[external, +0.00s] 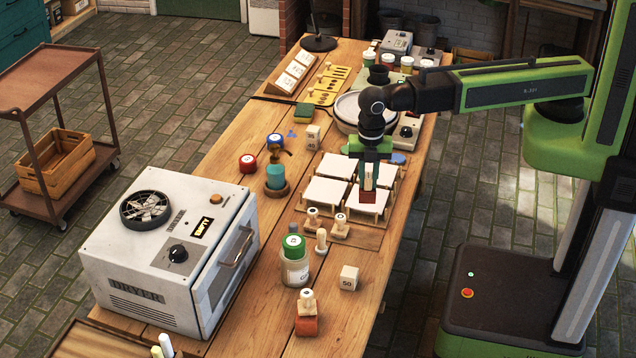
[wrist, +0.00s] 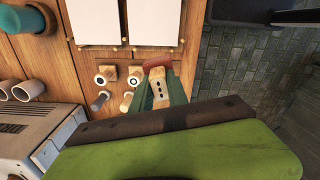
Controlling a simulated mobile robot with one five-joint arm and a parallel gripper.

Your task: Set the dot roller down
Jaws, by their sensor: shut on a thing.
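The dot roller (wrist: 161,88) is a pale wooden piece with dark dots and a red end, seen between my gripper's green fingers in the wrist view. In the external view my gripper (external: 369,172) points down, shut on the dot roller (external: 367,196), whose reddish lower end shows below the fingers. It is over the table's right side, by the front right white tile. I cannot tell whether its lower end touches anything. My gripper (wrist: 160,92) also shows in the wrist view.
White tiles (external: 325,191) lie on a wooden rack. Small wooden stands (external: 340,229) and a peg (external: 321,241) are in front of it. The dryer (external: 160,260) fills the left. The table's right edge is close.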

